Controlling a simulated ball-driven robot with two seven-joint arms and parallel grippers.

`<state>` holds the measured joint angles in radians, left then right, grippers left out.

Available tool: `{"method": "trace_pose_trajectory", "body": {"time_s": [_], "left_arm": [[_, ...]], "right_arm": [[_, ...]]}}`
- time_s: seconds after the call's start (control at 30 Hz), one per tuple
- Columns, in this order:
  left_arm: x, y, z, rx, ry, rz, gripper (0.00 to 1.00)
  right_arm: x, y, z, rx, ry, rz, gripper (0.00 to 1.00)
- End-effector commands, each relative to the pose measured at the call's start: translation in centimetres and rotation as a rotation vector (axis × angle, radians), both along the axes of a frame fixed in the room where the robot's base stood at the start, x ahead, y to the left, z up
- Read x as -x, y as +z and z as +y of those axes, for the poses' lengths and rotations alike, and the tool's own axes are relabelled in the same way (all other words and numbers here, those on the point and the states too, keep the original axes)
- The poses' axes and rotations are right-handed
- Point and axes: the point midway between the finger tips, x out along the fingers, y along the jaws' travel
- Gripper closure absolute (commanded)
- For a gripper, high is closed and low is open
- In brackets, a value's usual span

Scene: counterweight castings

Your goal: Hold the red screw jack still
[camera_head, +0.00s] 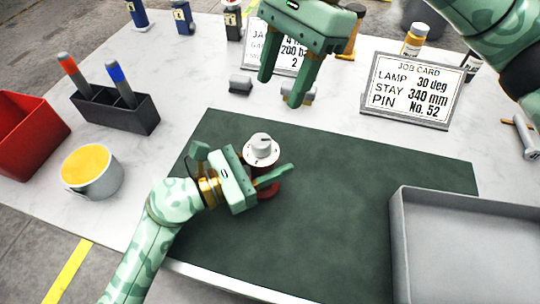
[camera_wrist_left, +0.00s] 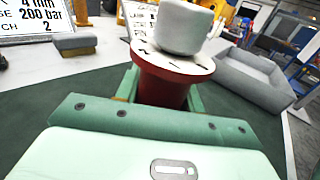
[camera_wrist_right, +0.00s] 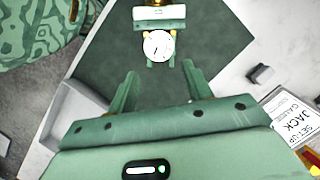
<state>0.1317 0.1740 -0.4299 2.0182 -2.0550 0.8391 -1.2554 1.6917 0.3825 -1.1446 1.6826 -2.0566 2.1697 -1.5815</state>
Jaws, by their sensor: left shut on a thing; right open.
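The red screw jack (camera_head: 268,190) stands upright on the dark green mat (camera_head: 340,215), with a white marked dial plate and a grey knob (camera_head: 262,142) on top. In the left wrist view its red body (camera_wrist_left: 163,88) sits between my fingers. My left gripper (camera_head: 264,180) is shut on the red body below the dial. My right gripper (camera_head: 281,88) is open and empty, above the far edge of the mat. In the right wrist view the jack's white dial (camera_wrist_right: 158,46) lies ahead, beyond and between the right fingertips (camera_wrist_right: 163,80).
A grey tray (camera_head: 398,250) stands at the right front. A job card (camera_head: 410,90) and a second, partly hidden card stand behind. A dark pen holder (camera_head: 115,110), a yellow-filled cup (camera_head: 92,172) and a red bin (camera_head: 28,135) are at the left. The mat right of the jack is clear.

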Motion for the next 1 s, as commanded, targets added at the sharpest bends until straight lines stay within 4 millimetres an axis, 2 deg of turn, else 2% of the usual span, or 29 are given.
{"method": "trace_pose_trajectory", "body": {"time_s": [0.17, 0.3, 0.4, 0.53, 0.67, 0.8, 1.0], "left_arm": [[0.0, 0.0, 0.0, 0.000, 0.001, 0.000, 1.00], [0.0, 0.0, 0.1, 0.000, 0.001, 0.000, 1.00], [0.0, 0.0, 0.1, 0.000, 0.001, 0.000, 1.00], [0.0, 0.0, 0.1, 0.000, 0.001, 0.000, 1.00], [0.0, 0.0, 0.1, -0.001, 0.001, 0.000, 1.00], [0.0, 0.0, 0.1, -0.001, 0.001, 0.000, 1.00], [0.0, 0.0, 0.1, -0.001, 0.001, 0.000, 1.00]], "right_arm": [[-2.9, -2.7, -0.6, -0.070, 0.096, -0.180, 0.50], [-7.0, -6.1, -1.7, -0.153, 0.296, -0.501, 0.50], [-9.2, -8.0, -2.5, -0.189, 0.486, -0.768, 0.50], [-10.3, -9.6, -3.3, -0.207, 0.753, -1.110, 0.50], [-8.9, -10.5, -3.7, -0.214, 1.018, -1.432, 0.50], [-4.7, -11.7, -3.4, -0.275, 1.222, -1.715, 0.50], [1.4, -11.8, -3.7, -0.350, 1.367, -2.033, 0.50]]}}
